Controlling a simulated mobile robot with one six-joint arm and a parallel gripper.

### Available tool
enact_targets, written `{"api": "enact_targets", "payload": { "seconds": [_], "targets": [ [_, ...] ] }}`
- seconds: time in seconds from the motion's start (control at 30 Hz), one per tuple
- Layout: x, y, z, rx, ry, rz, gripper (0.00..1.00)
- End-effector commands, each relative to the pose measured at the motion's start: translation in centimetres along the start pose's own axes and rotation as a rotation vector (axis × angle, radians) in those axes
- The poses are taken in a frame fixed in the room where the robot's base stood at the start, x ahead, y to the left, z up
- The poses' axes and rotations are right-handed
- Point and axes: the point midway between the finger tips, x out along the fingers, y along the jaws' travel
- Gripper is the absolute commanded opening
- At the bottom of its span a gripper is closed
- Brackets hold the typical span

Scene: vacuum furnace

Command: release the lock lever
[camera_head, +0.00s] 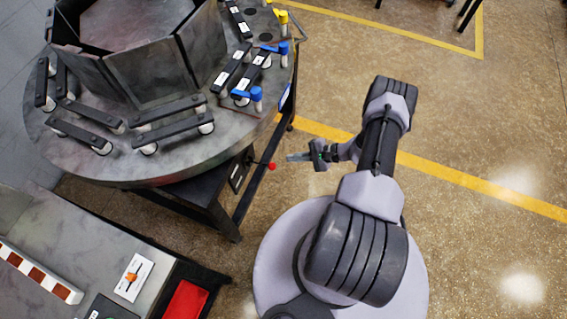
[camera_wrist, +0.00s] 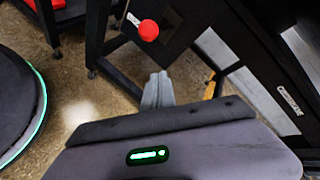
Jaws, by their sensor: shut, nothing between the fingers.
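The lock lever is a thin rod with a red ball knob (camera_head: 271,166) that sticks out from the dark frame below the round table. In the wrist view the red knob (camera_wrist: 148,30) is at the top, with a short pale part of the rod beside it. My gripper (camera_head: 290,157) is just right of the knob in the head view, with its fingers shut and pointing toward the table frame. In the wrist view my gripper (camera_wrist: 158,78) shows as two grey fingers together, below the knob in the picture. The gripper appears apart from the knob and empty.
The round grey table (camera_head: 160,172) carries black bars on posts and upright dark panels. Its dark legs (camera_head: 222,222) stand close to my gripper. A workbench with a red bin (camera_head: 186,300) is at the lower left. The floor at right is open, with yellow lines.

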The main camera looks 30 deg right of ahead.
Motion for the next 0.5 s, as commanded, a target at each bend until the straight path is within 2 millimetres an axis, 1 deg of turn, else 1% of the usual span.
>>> {"api": "enact_targets", "payload": {
  "seconds": [0.03,0.07,0.2,0.3,0.5],
  "targets": [
    [1.3,0.3,-0.1,-0.001,-0.003,0.002,0.0],
    [1.9,0.3,-0.1,-0.001,-0.003,0.003,0.0],
    [2.1,0.0,2.3,0.0,-0.001,0.002,0.0],
    [2.4,0.0,3.4,0.0,-0.001,0.002,0.0],
    [2.5,0.0,4.0,0.0,0.0,0.001,0.0]
  ]
}}
